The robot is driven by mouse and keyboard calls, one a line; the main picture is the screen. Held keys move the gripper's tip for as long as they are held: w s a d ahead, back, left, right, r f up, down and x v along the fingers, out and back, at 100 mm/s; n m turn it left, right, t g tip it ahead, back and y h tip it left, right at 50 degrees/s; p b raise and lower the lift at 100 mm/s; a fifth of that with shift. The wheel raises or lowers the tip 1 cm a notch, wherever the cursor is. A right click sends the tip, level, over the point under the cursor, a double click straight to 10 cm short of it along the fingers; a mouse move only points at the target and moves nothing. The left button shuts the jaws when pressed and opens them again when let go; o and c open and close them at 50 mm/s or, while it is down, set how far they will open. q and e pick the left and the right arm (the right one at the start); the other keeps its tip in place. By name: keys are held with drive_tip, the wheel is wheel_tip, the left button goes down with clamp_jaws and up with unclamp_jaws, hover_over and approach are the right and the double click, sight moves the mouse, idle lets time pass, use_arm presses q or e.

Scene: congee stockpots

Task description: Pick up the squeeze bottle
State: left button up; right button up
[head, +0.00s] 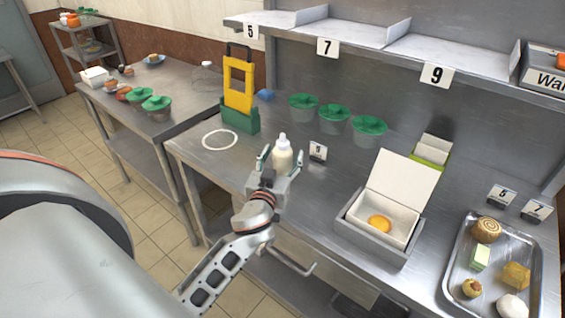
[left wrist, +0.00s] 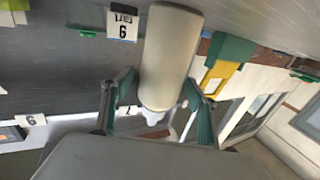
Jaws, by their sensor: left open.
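The squeeze bottle (head: 282,156) is cream-white with a pale nozzle and stands upright on the steel counter. My left gripper (head: 281,163) is at the bottle, its two green fingers open, one on each side. In the left wrist view the bottle (left wrist: 170,50) appears upside down, between the spread fingers of the gripper (left wrist: 157,98). I cannot tell whether either finger touches it. The bottle's lower part is hidden by the gripper in the head view. My right gripper is not in view.
A number card (head: 318,152) stands just right of the bottle. Green-lidded containers (head: 332,119) and a yellow-and-green holder (head: 238,95) stand behind. An open white box (head: 389,205) and a metal tray (head: 455,262) with food lie to the right. The counter around the white ring (head: 220,140) is clear.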

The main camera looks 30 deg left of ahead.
use_arm(q)
drive_tip(key=c, duration=0.9)
drive_tip(key=shift+o, duration=0.2)
